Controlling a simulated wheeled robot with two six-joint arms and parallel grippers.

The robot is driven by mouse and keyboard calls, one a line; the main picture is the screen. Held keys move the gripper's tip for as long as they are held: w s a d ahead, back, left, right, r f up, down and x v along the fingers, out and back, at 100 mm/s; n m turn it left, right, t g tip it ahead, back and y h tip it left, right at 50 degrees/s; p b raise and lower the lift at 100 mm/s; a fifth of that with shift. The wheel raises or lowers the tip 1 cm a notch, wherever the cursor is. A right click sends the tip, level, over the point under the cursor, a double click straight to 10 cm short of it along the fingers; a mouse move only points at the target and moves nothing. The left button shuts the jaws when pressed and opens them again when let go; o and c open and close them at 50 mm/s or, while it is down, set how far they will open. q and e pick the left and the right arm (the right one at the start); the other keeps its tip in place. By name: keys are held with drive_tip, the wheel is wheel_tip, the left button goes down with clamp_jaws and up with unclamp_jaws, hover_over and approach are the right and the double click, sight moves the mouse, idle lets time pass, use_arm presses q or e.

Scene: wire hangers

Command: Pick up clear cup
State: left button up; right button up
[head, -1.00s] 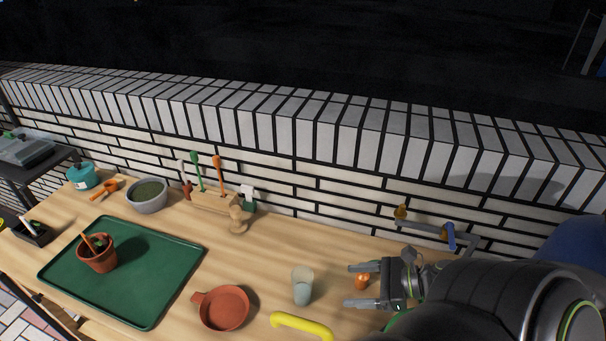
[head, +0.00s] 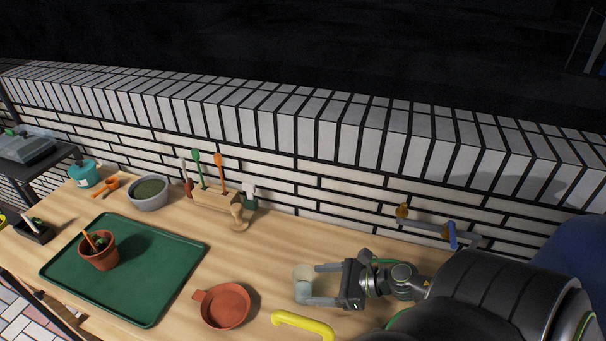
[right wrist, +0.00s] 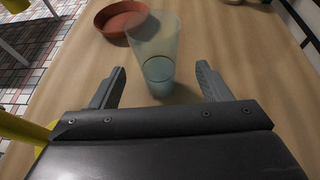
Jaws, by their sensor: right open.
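The clear cup (head: 301,274) stands upright on the wooden table, right of the terracotta saucer. It looks cloudy, with a bluish lower part. My right gripper (head: 312,284) is open, with its fingers pointing left at the cup and their tips close beside it. In the right wrist view the cup (right wrist: 154,55) stands just ahead, between and slightly beyond the open fingers (right wrist: 160,82). Whether a finger touches it I cannot tell. My left gripper is not in view.
The terracotta saucer (head: 226,306) lies left of the cup, and a yellow handle (head: 302,325) lies in front. A green tray (head: 150,268) with a potted plant (head: 99,252) is farther left. A wooden tool holder (head: 213,199) stands by the brick wall. Table behind the cup is clear.

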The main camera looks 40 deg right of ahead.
drive_tip(key=shift+w+a+f+p, duration=0.2)
drive_tip(key=shift+w+a+p, duration=0.1)
drive_tip(key=shift+w+p, duration=0.05)
drive_tip(key=p+x, duration=0.1)
drive_tip(key=x, duration=0.3)
drive_tip(key=shift+s+f+p, duration=0.15)
drive_tip(key=shift+f+p, duration=0.05)
drive_tip(key=shift+p, duration=0.15)
drive_tip(key=shift+a+f, duration=0.1)
drive_tip(key=shift+f, duration=0.1)
drive_tip(key=shift+c, duration=0.4)
drive_tip(key=c, duration=1)
